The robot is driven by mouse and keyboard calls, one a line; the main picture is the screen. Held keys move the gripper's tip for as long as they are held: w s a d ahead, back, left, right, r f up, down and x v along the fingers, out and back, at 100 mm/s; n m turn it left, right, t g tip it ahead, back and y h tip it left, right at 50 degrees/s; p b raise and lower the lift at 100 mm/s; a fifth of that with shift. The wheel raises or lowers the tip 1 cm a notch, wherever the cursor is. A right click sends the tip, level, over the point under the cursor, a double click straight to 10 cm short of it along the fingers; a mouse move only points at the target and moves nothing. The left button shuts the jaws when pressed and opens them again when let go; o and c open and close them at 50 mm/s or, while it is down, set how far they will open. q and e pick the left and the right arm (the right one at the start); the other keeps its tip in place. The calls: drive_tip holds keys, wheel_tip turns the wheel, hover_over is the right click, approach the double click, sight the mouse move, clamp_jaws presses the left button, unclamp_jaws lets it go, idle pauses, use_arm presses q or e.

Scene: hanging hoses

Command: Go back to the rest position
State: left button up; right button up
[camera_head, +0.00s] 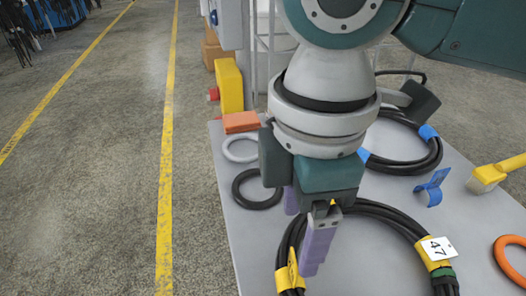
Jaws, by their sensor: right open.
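My right gripper (304,226) hangs down over the grey table (239,222) from the arm at the upper right. Its two purple fingers are apart, with nothing seen between them. The fingertips are in front of the left part of a coiled black hose (381,212). I cannot tell whether they touch it. This coil has yellow bands and a white tag reading 47 (438,248). A second black coil (401,166) with blue bands lies farther back, partly hidden by my arm. My left gripper is out of view.
On the table are a grey ring (228,149), a black ring (240,198), an orange block (241,122), a blue clip (431,188), a yellow-handled brush (489,176) and an orange ring (503,262). A yellow box (229,86) stands behind.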

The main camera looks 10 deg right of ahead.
drive_tip(key=s+a+r+m+t+y+p, duration=0.2)
drive_tip(key=s+a+r+m+y+p, duration=0.2)
drive_tip(key=s+a+r+m+p, duration=0.15)
drive_tip(key=s+d+r+m+t+h+p, duration=0.1)
drive_tip(key=s+d+m+h+p, duration=0.1)
drive_tip(key=s+d+m, duration=0.45)
drive_tip(key=s+d+r+m+h+p, duration=0.1)
drive_tip(key=d+m+h+p, duration=0.15)
drive_tip(key=d, duration=0.65)
wheel_tip(320, 180, up, 38)
drive_tip(key=p, duration=3.7)
drive_tip(key=shift+w+a+t+y, duration=0.3)
drive_tip(key=shift+w+y, duration=0.05)
drive_tip(key=shift+f+m, duration=0.1)
drive_tip(key=shift+m, duration=0.15)
